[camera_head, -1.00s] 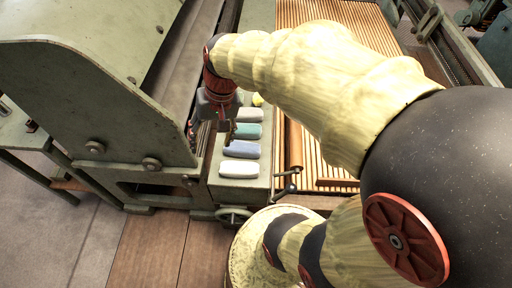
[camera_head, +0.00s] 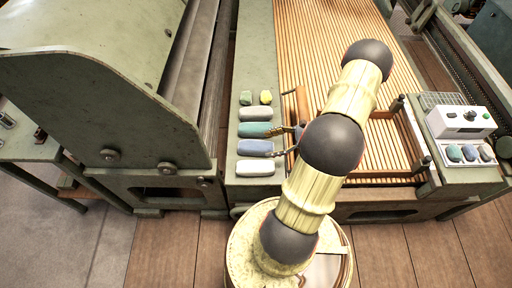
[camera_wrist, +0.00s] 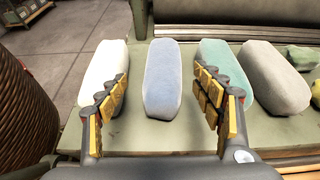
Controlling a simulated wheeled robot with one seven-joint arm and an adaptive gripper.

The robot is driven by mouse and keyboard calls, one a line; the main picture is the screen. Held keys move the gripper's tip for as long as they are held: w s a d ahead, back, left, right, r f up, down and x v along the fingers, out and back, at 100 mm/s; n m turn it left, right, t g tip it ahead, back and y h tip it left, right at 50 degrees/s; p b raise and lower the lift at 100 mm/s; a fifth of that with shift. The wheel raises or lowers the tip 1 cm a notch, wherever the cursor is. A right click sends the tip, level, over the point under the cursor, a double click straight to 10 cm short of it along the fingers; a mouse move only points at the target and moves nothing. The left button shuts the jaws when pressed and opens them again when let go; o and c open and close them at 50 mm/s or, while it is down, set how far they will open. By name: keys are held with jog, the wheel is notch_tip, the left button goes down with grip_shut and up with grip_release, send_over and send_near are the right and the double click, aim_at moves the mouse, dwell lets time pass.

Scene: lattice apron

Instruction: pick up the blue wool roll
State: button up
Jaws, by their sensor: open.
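The blue wool roll (camera_head: 255,147) lies on the green metal ledge (camera_head: 246,179) between a white roll (camera_head: 255,167) and a teal roll (camera_head: 254,130). In the wrist view the blue roll (camera_wrist: 163,75) is in the middle, lengthwise to my gripper. My gripper (camera_head: 273,143) is at the right ends of the rolls in the head view. In the wrist view my gripper (camera_wrist: 160,88) is open, one yellow-padded finger on each side of the blue roll's near end. The fingers partly cover the white roll (camera_wrist: 103,70) and the teal roll (camera_wrist: 228,65). Whether they touch any roll is unclear.
A pale grey roll (camera_head: 255,114), a small green piece (camera_head: 246,97) and a yellow piece (camera_head: 266,97) lie farther along the ledge. A large green machine housing (camera_head: 110,100) stands left. The slatted apron (camera_head: 320,45) and a control box (camera_head: 462,125) are right.

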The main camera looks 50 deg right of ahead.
aim_at(256, 147)
jog(key=shift+s+d+f+m+t, duration=0.2)
jog(key=shift+s+f+m+t, duration=0.1)
jog(key=shift+f, duration=0.4)
jog(key=shift+w+a+f+h+b, duration=0.15)
jog(key=shift+w+a+f+b, duration=0.15)
jog(key=shift+w, duration=0.2)
jog(key=shift+w+a+f+h+b, duration=0.1)
jog(key=shift+w+a+f+h, duration=0.1)
jog(key=shift+w+a, duration=0.2)
jog(key=x, duration=0.1)
jog(key=b+x, duration=0.1)
jog(key=x, duration=0.3)
jog(key=shift+w+r+b, duration=0.2)
jog(key=shift+r+b, duration=0.15)
jog(key=shift+b, duration=0.05)
jog(key=shift+c, duration=0.6)
jog(key=c, duration=1.1)
jog(key=shift+c, duration=0.2)
